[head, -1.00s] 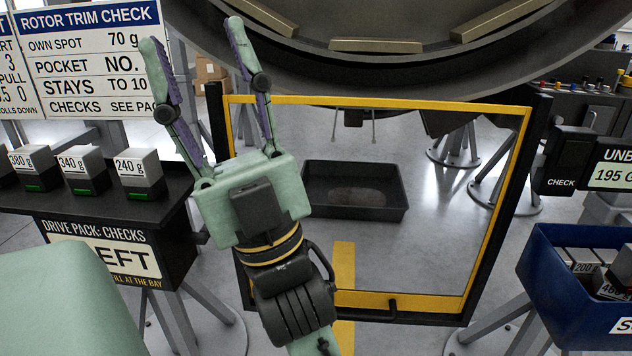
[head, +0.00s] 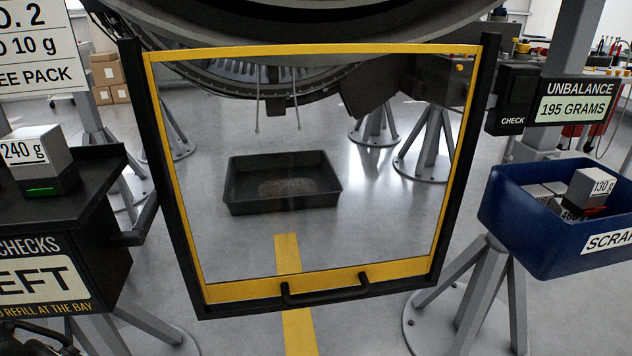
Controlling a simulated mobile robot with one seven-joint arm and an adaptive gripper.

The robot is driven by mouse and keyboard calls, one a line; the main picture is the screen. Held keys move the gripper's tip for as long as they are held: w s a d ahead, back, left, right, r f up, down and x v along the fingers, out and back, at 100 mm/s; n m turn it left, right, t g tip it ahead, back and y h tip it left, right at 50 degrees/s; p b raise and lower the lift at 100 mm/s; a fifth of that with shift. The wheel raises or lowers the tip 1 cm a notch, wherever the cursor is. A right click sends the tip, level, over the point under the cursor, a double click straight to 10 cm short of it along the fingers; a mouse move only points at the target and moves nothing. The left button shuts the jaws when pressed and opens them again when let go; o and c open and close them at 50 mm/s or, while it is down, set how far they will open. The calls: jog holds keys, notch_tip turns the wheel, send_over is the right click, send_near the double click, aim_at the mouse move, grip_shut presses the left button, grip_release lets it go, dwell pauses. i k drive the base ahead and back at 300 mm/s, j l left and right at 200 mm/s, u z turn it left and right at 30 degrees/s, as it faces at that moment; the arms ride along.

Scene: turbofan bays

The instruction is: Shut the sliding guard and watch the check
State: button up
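The sliding guard is a clear panel with a yellow frame (head: 340,280) between two dark side rails in the head view. Its black handle (head: 325,290) is on the bottom bar, which sits near the lower ends of the rails. The panel fills the space between the rails. The check display (head: 572,108) to the right reads UNBALANCE 195 GRAMS. A black box (head: 514,98) marked CHECK is beside it. My gripper is out of view, so its fingers and hold cannot be seen.
A large dark ring (head: 300,15) hangs above and behind the guard. A black tray (head: 285,200) lies on the floor behind the panel. A blue scrap bin (head: 520,225) with weights stands right. A dark stand (head: 75,200) with a 240 g block (head: 37,150) stands left.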

aim_at(283, 284)
jog(key=k+l+z, duration=0.1)
jog(key=k+l, duration=0.2)
jog(key=l, duration=0.15)
jog(key=k+l+z, duration=0.1)
jog(key=k+l, duration=0.2)
jog(key=l, duration=0.15)
